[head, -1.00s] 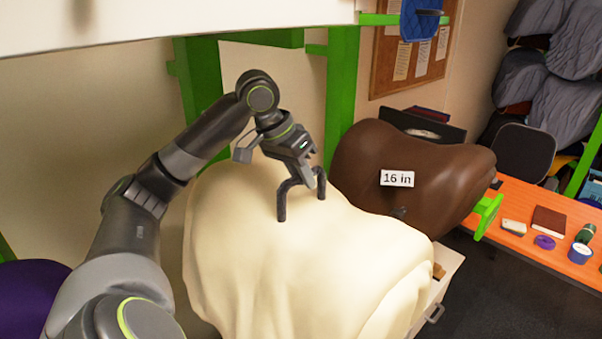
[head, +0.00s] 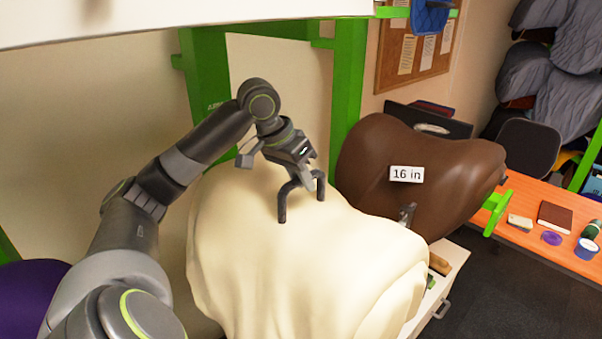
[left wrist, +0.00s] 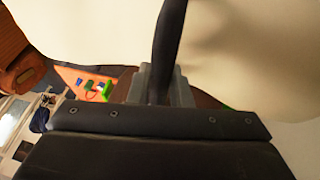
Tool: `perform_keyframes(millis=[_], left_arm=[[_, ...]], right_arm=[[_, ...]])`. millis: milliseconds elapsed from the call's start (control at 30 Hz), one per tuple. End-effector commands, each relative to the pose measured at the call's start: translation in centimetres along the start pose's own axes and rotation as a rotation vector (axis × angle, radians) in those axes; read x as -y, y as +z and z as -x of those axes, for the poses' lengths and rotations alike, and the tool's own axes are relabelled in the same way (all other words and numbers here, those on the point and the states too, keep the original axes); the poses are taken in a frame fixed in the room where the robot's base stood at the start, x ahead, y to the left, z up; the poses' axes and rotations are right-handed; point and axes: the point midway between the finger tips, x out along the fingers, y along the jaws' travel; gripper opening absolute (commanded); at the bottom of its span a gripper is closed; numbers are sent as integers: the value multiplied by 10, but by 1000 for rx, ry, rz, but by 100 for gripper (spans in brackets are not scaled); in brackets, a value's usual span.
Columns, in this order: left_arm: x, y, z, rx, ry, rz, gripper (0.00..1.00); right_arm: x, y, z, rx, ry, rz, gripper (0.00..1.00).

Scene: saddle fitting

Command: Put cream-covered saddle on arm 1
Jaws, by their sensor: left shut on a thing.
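The cream-covered saddle (head: 300,255) fills the lower middle of the head view, its cover draped in folds. A dark arched handle (head: 282,208) stands on its top. My left gripper (head: 308,181) is shut on this handle. In the left wrist view, the dark handle bar (left wrist: 168,45) runs up from the jaws, with the cream cover (left wrist: 90,25) around it. A brown saddle (head: 420,205) with a "16 in" label (head: 406,174) sits behind and to the right of the cream one. No arm marked 1 can be made out. My right gripper is not in view.
A green upright post (head: 349,80) stands behind the cream saddle. A white board (head: 150,22) crosses the top left. A purple rounded thing (head: 30,300) is at the lower left. An orange table (head: 570,250) with small items is at the right, beyond dark floor.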

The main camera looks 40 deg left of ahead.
Motion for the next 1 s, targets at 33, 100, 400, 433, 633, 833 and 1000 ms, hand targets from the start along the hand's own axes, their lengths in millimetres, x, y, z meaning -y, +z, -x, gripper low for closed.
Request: perform_keyframes(millis=[33,100,400,433,633,833,1000], left_arm=[[1,-1,0,-5,-1,-1,0],[1,-1,-1,-5,-2,-1,0],[2,-1,-2,-6,-3,-1,0],[2,-1,-2,-6,-3,-1,20],[2,-1,-2,-4,-3,0,43],[3,1,-4,3,-1,2,43],[4,1,3,0,-5,1,43]], right_arm=[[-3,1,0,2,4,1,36],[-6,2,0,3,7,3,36],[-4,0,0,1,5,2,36],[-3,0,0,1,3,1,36],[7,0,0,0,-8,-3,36],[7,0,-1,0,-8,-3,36],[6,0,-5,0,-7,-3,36]])
